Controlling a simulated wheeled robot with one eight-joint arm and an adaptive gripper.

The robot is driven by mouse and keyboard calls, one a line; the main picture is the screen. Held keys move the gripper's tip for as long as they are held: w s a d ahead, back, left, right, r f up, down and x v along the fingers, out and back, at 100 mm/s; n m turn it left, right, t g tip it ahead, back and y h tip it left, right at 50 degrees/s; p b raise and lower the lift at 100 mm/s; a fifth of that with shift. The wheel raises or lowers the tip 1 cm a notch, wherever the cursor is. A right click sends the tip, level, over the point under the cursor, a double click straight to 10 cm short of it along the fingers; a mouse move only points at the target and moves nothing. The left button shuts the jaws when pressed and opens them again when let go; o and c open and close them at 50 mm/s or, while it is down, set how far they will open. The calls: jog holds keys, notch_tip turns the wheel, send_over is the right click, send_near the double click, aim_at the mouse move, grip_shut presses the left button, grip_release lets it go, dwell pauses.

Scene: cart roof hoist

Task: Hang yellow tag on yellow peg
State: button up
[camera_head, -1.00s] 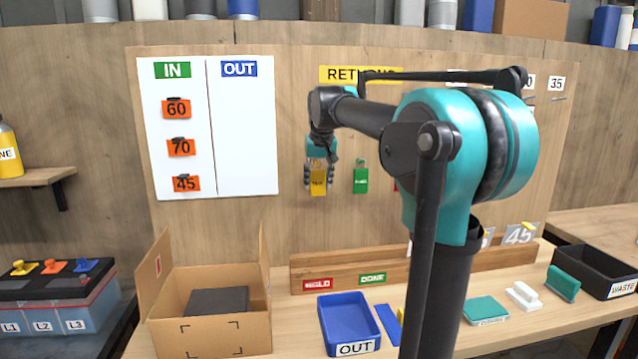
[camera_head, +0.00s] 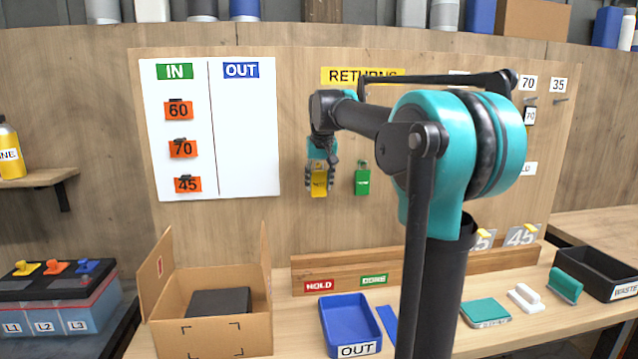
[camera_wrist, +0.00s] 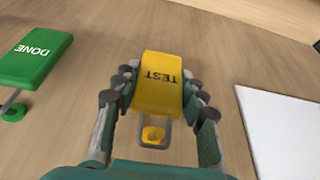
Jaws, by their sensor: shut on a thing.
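My gripper (camera_wrist: 159,92) is shut on the yellow tag (camera_wrist: 160,82), marked TEST, with fingers on both its sides. In the head view my gripper (camera_head: 320,180) holds the tag (camera_head: 319,184) close to the wooden board, left of the green tag (camera_head: 362,182). In the wrist view the yellow peg (camera_wrist: 153,134) shows inside the tag's grey loop. I cannot tell whether the loop is around the peg or only in front of it. In the head view my gripper hides the peg.
The green DONE tag (camera_wrist: 35,58) hangs beside my gripper on a green peg (camera_wrist: 14,113). The white IN/OUT panel (camera_head: 240,130) is to the left. Below are an open cardboard box (camera_head: 215,335) and a blue OUT tray (camera_head: 327,330). My arm hides part of the board.

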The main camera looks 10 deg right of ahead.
jog(key=o, duration=1.4)
